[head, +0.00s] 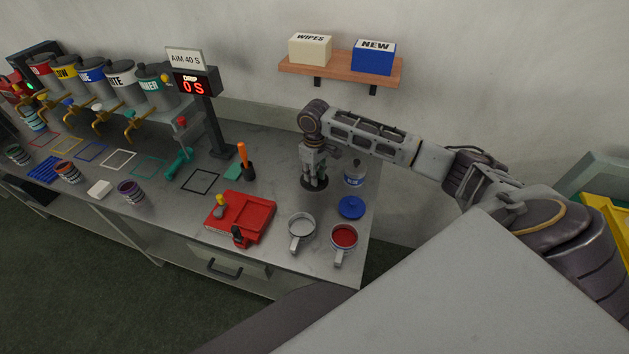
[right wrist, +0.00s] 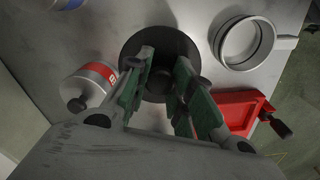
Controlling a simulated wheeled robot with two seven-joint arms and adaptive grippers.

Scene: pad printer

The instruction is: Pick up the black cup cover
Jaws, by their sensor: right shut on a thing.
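The black cup cover (head: 314,185) is a round dark disc at the back right of the steel counter, below my right gripper (head: 314,170). In the right wrist view the cover (right wrist: 183,45) lies under the fingers of the gripper (right wrist: 163,78), which are closed in on its middle. The fingers hide most of the part they hold. I cannot tell whether the cover rests on the counter or is just above it. My left gripper is not in view.
A white can (head: 355,174) stands right of the cover. A blue lid (head: 351,207), an empty cup (head: 301,228) and a cup of red ink (head: 344,238) are nearer the front. A red printing fixture (head: 241,214) lies left of them. A shelf (head: 340,70) hangs above.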

